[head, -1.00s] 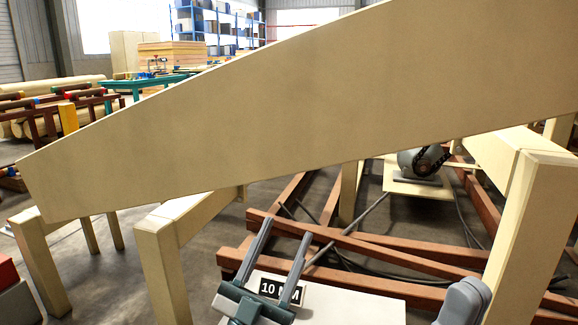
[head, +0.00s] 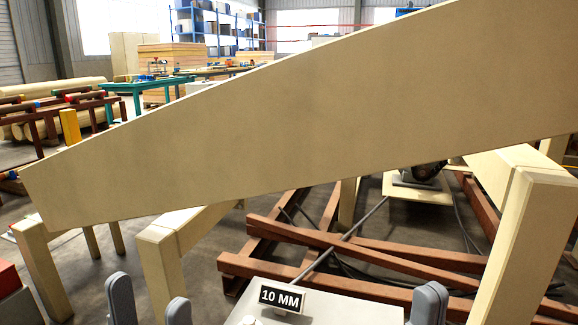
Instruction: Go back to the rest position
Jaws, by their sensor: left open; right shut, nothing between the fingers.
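My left gripper (head: 149,304) is at the bottom edge, left of the middle. Its two grey rounded fingers stand apart with nothing between them; the rest of it is below the picture. My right gripper (head: 429,303) is at the bottom edge, right of the middle. Its grey fingers are together and hold nothing. Both grippers are apart from each other, on either side of a pale surface (head: 345,308) with a black "10 MM" sign (head: 282,298).
A large beige panel (head: 300,130) slants across the view, rising to the right. Beige posts (head: 165,270) stand below it at left, with another post (head: 530,240) at right. Red-brown beams (head: 370,250) lie crossed on the floor behind the sign. A red block (head: 10,280) is at far left.

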